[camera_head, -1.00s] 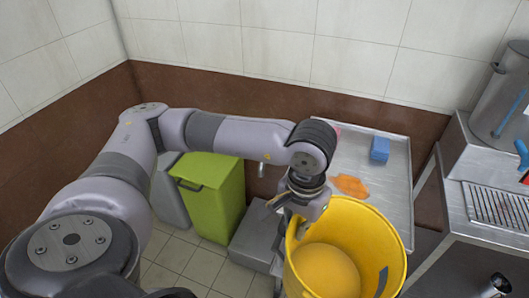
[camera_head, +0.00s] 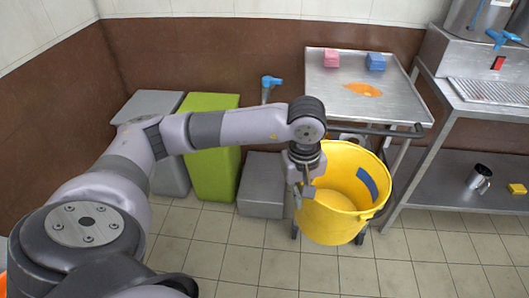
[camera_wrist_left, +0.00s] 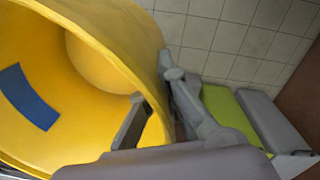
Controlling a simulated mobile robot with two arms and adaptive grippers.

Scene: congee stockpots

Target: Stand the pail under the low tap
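The yellow pail (camera_head: 333,230) hangs at my left gripper (camera_head: 304,188), in front of the steel sink table. Its mouth faces up toward the head camera, and a blue patch shows on its inside wall. In the left wrist view the pail (camera_wrist_left: 95,40) fills the left side, with its rim between the gripper's fingers (camera_wrist_left: 158,108), one inside and one outside. The low tap (camera_head: 271,81) has a blue handle and sits on the brown wall, left of and behind the pail. My right gripper is not in view.
A low grey block (camera_head: 262,190) stands on the floor below the tap, beside a green bin (camera_head: 214,150) and a grey bin (camera_head: 168,175). The steel table (camera_head: 325,85) holds sponges and an orange cloth. A shelf (camera_head: 440,185) holds a metal mug (camera_head: 479,179).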

